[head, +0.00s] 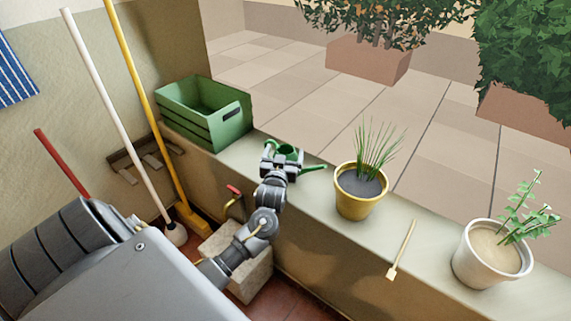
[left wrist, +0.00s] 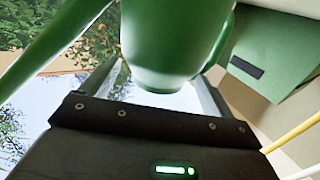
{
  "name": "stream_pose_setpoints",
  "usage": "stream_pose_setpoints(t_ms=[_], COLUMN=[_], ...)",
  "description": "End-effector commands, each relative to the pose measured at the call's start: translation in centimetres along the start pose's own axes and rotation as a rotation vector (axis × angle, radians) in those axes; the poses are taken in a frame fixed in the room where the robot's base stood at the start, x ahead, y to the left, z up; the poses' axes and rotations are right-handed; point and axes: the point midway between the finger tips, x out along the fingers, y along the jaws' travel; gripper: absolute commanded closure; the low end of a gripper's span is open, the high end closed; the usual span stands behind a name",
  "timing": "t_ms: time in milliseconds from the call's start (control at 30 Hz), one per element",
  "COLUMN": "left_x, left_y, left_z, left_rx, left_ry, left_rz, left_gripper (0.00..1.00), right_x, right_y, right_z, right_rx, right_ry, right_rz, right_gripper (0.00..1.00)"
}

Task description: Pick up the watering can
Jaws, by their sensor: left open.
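The green watering can (head: 289,151) stands on the ledge, its spout pointing right toward the yellow pot. My left gripper (head: 281,165) is right at the can and covers much of it in the head view. In the left wrist view the can's green body (left wrist: 170,45) fills the top middle, between the two open fingers (left wrist: 160,85). The spout runs off to the left there. I cannot tell whether the fingers touch the can. My right gripper is not in view.
A green crate (head: 225,127) stands on the ledge (head: 330,215) left of the can. A yellow pot (head: 357,202) with grass, a small wooden tool (head: 402,250) and a white pot (head: 474,265) sit to the right. A white pole (head: 105,100) and a yellow broom (head: 150,110) lean on the left wall.

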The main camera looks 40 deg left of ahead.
Motion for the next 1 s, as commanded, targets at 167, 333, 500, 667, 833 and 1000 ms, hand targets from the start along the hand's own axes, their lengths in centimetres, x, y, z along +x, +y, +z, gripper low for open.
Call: stream_pose_setpoints(t_ms=[167, 333, 500, 667, 833, 1000], left_x=[0.0, 0.0, -0.1, -0.1, -0.1, 0.0], left_y=[0.0, 0.0, 0.0, 0.0, 0.0, 0.0], left_z=[0.0, 0.0, 0.0, 0.0, -0.1, -1.0], left_rx=[0.0, 0.0, 0.0, 0.0, 0.0, -0.002], left_ry=[0.0, 0.0, 0.0, 0.001, 0.001, 0.002], left_rz=[0.0, 0.0, 0.0, 0.0, 0.0, 0.0], left_gripper=[0.21, 0.44, 0.66, 0.79, 0.79, 0.79], right_x=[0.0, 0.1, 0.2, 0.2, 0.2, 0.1], right_y=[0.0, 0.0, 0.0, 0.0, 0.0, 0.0], right_z=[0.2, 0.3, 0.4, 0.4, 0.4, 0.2], right_rx=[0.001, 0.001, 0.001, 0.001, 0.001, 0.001], right_ry=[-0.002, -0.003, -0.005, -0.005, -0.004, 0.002], right_rz=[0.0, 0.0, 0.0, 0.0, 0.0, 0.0], right_gripper=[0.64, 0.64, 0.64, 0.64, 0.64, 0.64])
